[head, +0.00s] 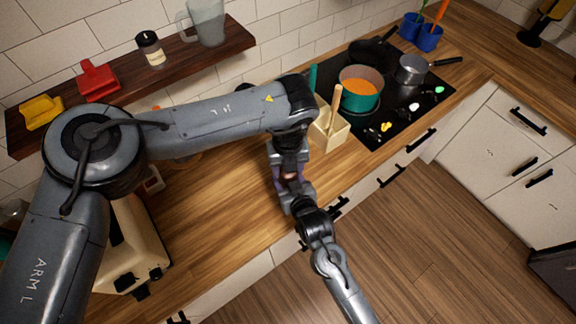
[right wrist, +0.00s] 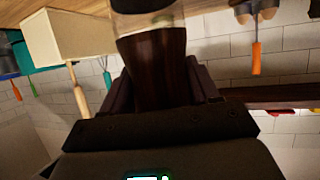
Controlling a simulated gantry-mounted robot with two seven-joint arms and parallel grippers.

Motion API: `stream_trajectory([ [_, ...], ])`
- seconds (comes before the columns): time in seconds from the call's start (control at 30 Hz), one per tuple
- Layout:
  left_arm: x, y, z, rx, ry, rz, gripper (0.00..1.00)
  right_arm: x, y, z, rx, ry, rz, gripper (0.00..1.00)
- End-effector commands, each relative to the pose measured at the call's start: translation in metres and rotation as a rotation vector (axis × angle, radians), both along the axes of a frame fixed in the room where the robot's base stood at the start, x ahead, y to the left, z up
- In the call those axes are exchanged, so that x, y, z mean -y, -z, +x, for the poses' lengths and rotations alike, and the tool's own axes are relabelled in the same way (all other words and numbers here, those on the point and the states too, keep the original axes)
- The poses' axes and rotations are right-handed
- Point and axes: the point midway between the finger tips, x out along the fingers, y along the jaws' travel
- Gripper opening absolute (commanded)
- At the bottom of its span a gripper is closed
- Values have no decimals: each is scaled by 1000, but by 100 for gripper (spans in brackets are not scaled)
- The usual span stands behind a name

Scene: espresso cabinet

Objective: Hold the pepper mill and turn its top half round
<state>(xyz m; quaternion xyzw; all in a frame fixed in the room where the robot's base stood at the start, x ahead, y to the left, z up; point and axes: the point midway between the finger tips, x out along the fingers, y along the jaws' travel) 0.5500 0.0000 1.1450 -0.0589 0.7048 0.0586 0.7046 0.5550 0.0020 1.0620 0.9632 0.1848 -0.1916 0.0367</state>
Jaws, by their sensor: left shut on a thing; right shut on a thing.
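The pepper mill (head: 290,175) is mostly hidden between my two grippers above the counter's front part in the head view; only a small brown patch shows. My left gripper (head: 287,160) reaches down from above and is shut on it. My right gripper (head: 297,190) comes from the front and is shut on it too. In the right wrist view, the mill's dark brown wooden part (right wrist: 155,65) sits between the fingers of my right gripper (right wrist: 160,95), with a clear section (right wrist: 145,18) beyond it. The mill's tilt cannot be told.
A cream utensil holder (head: 330,133) stands just right of the grippers. The black hob (head: 385,112) behind it carries a teal pot (head: 361,88) and pans. A cream toaster (head: 135,250) is at left. A dark shelf (head: 120,87) runs along the wall. Counter (head: 225,215) left of the grippers is clear.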

Motion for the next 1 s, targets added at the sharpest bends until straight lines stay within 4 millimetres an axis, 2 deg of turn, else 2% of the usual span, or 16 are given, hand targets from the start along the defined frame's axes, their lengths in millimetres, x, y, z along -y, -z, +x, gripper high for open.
stream_trajectory([
  [0.4,0,0,-1,-2,215,1,25,1,-1,1,2,2,1,3],
  [0.97,0,0,-1,-2,250,1,25,1,-1,1,1,3,0,3],
  [1.0,0,0,-1,-2,250,1,58,1,-1,1,1,3,0,3],
])
